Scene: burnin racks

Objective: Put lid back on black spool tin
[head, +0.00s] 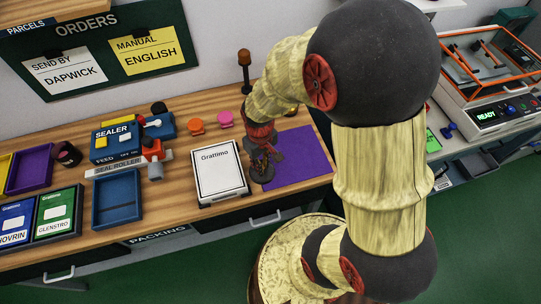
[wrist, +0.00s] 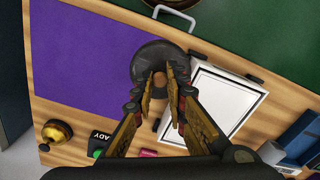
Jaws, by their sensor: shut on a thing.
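My gripper (wrist: 160,77) points down at the left edge of the purple mat in the head view. Its fingers are shut on a small brown knob (wrist: 159,76) at the middle of a dark round lid (wrist: 152,52). The lid looks level and covers part of the mat's edge and bare wood in the wrist view. In the head view, my gripper (head: 262,163) mostly hides it. I cannot make out the black tin apart from the lid, nor whether the lid touches anything below.
A white Grattimo box (head: 219,172) stands close left of my gripper. The purple mat (head: 298,158) is clear on the right. Orange (head: 196,127) and pink (head: 225,119) round pieces lie behind. A blue tray (head: 117,203) and sealer (head: 115,140) are farther left.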

